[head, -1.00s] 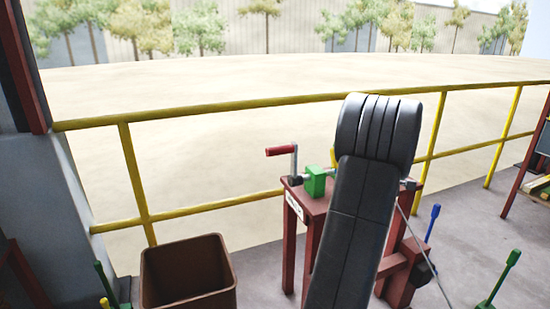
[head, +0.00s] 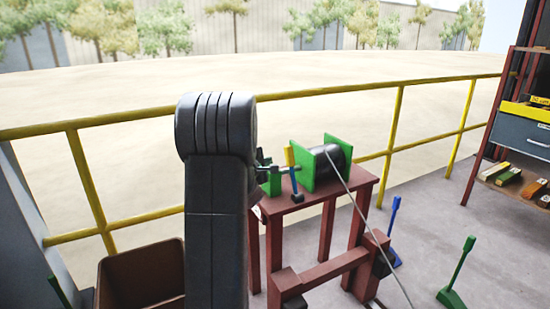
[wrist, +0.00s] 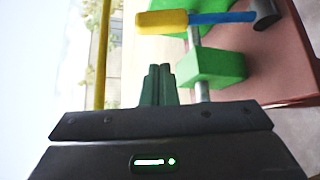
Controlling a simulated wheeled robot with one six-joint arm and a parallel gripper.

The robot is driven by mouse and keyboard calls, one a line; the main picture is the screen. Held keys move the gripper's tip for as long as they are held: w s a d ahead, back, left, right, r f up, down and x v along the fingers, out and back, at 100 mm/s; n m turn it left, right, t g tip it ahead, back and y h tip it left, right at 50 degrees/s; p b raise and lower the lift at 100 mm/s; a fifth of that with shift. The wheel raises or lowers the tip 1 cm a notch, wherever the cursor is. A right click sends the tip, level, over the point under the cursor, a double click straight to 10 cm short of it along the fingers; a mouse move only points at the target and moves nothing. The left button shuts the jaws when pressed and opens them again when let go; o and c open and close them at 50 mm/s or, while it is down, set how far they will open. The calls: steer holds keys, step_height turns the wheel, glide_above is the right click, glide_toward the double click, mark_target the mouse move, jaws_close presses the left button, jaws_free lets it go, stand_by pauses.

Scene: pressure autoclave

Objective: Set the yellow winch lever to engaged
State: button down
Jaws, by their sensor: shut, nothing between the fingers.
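The winch lever has a yellow grip (head: 290,156) and a blue shaft. In the head view it stands near upright beside the green-flanged winch drum (head: 327,162), yellow end up. In the wrist view the yellow grip (wrist: 162,22) lies at the top, with the blue shaft running right to a dark end. My gripper (wrist: 160,70) is shut and empty, its green fingers pointing toward the yellow grip with a gap in the picture. The head view does not clearly show my gripper; my dark arm hides part of the winch.
The winch stands on a red table (head: 330,190). A green block (wrist: 212,66) on a metal shaft is right of my fingers. A brown bin (head: 140,275) is at lower left. Yellow railing (head: 400,105) runs behind. Blue and green floor levers (head: 457,272) and a shelf (head: 520,110) are at right.

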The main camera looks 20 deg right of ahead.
steer(key=p, duration=0.1)
glide_above(292, 172)
steer(key=w+a, duration=0.3)
steer(key=w, duration=0.1)
steer(key=shift+a+f, duration=0.2)
steer(key=shift+f, duration=0.95)
